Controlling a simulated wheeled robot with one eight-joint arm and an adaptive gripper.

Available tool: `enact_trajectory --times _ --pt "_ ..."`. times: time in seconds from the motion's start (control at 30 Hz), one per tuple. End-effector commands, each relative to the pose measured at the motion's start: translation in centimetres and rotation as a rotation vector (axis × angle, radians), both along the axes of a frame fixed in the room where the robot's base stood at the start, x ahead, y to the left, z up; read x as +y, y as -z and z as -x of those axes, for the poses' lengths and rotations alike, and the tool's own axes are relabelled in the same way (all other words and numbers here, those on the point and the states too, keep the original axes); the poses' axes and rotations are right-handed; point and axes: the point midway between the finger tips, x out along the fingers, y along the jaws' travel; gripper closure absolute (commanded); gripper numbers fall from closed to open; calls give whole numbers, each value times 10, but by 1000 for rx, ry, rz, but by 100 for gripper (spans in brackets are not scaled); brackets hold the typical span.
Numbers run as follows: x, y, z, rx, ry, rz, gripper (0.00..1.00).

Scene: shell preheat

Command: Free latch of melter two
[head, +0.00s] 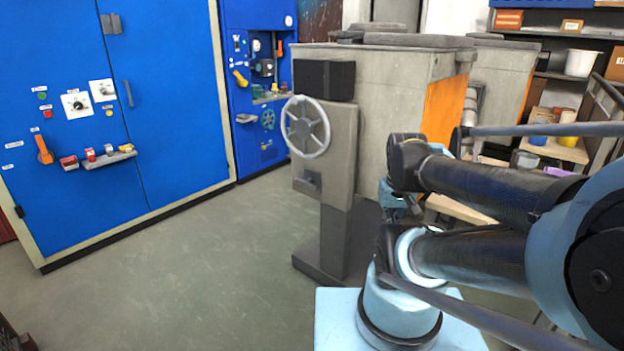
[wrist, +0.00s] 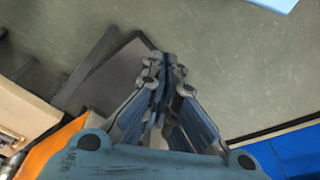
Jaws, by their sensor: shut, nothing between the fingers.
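My gripper (wrist: 162,68) is shut and empty in the wrist view, with its fingertips together above the grey floor. In the head view it is mostly hidden behind my arm. A grey melter-like machine (head: 385,75) with an orange side stands in the middle; a handwheel (head: 305,127) and a black box (head: 324,80) are on its front. A second grey machine (head: 500,75) stands behind it. I cannot tell which is melter two. No latch can be made out for certain, and the labels are too small to read.
A blue cabinet (head: 175,100) with an orange lever (head: 44,150) and knobs stands at the left. A second blue panel (head: 262,25) with small controls is behind it. Shelves with boxes and a white bucket (head: 583,63) are at the right. The floor (head: 190,260) at centre-left is clear.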

Motion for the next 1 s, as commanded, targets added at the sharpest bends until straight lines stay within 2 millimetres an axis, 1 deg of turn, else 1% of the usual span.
enact_trajectory --times 0.03,0.1,0.17,0.27,0.47,0.67,0.83,1.0 --pt "0 -4 5 -8 1 1 100" --pt "0 -7 6 -11 5 5 100" --pt "0 -11 1 -10 14 11 100" --pt "-1 -21 -14 -9 38 31 100" --pt "2 -47 -55 -22 116 90 100" --pt "14 -67 -103 -54 201 146 100" --pt "31 -79 -146 -99 273 186 100" --pt "57 -88 -190 -158 343 219 100"
